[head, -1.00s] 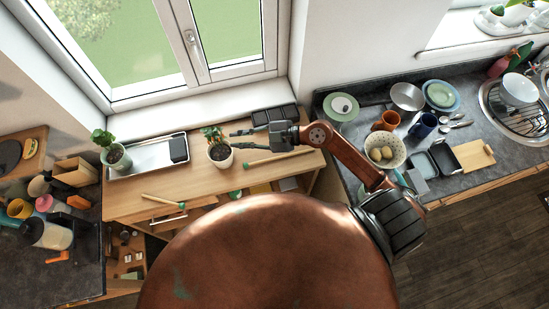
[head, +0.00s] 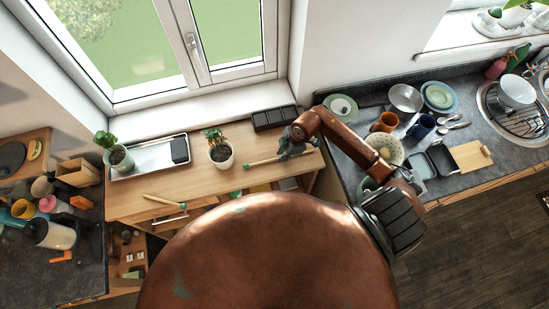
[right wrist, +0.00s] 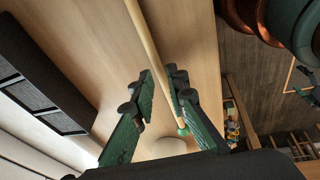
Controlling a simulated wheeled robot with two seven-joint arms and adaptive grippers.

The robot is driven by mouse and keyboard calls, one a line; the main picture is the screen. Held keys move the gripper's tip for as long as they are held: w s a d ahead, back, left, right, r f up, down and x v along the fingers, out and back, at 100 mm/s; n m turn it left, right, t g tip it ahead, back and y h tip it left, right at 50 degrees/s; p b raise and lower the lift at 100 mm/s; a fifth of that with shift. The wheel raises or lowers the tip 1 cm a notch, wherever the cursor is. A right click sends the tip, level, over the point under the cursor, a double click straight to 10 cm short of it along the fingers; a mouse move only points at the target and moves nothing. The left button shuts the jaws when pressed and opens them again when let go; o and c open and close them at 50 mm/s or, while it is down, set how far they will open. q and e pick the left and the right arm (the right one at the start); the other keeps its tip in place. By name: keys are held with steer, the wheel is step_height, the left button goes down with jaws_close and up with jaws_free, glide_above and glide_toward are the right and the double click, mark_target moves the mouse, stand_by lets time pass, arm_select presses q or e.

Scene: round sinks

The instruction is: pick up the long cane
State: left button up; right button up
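The long cane (head: 262,161) is a thin pale wooden stick with a green end, lying on the wooden table (head: 200,185) right of the potted plant. My right gripper (head: 284,154) is over the cane's right part and hides some of it. In the right wrist view the cane (right wrist: 143,28) runs lengthwise between the two fingers of my open gripper (right wrist: 159,78), its green end towards the palm. I cannot tell whether the fingers touch it. A shorter cane (head: 160,199) with a green end lies at the table's front left. My left gripper is not in view.
A potted plant (head: 220,156) stands left of the long cane. A black compartment tray (head: 274,118) lies behind it, also seen in the right wrist view (right wrist: 40,75). A metal tray (head: 145,158) is at the left. Dishes and a colander (head: 396,149) crowd the right counter.

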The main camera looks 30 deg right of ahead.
steer(key=shift+x, duration=0.95)
jaws_close()
steer(key=shift+r, duration=0.1)
